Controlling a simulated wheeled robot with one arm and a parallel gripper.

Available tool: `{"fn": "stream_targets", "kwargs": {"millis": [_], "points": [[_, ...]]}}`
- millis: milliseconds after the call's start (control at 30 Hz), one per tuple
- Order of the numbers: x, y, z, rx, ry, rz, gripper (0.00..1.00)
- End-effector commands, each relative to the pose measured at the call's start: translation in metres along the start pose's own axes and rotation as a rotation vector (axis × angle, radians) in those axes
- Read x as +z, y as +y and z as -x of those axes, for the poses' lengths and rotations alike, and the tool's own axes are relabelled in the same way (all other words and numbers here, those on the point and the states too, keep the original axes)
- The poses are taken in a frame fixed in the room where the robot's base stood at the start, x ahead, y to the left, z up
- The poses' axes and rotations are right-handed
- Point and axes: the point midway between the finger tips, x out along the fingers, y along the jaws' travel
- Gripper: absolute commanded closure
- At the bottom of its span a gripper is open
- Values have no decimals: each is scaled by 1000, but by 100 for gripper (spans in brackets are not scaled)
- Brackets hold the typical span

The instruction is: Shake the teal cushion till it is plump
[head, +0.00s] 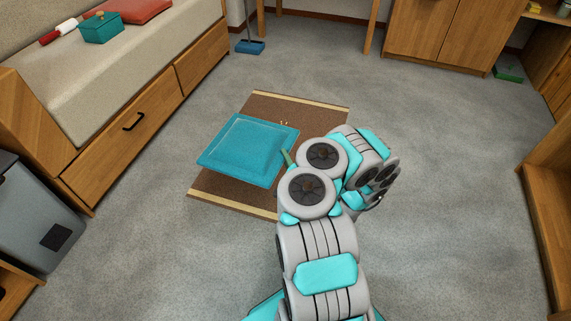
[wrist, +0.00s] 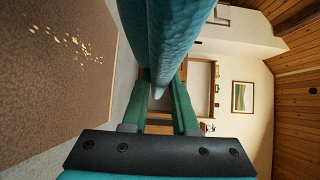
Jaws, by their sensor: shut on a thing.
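The teal cushion (head: 248,150) is square with a raised edge seam. In the head view it is in front of the brown mat, left of my arm. My gripper (wrist: 158,95) is shut on it, with the cushion (wrist: 165,30) rising between the two green fingers in the wrist view. In the head view the gripper is mostly hidden behind my arm; only a bit of green finger shows at the cushion's right edge.
The brown mat (head: 235,203) with pale end strips lies on the grey carpet, with small yellowish crumbs (wrist: 75,43) on it. A bench with drawers (head: 130,122) stands at left, holding a teal box (head: 102,28) and red cushion (head: 135,10). A grey bin (head: 40,225) is at lower left.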

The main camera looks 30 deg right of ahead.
Motion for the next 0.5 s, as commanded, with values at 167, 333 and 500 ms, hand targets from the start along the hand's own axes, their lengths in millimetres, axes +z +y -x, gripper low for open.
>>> {"fn": "stream_targets", "kwargs": {"millis": [167, 333, 500], "points": [[3, 23, 0, 3, -6, 5, 100], [3, 46, 1, 4, -6, 5, 100], [3, 65, 1, 8, -6, 1, 100]]}}
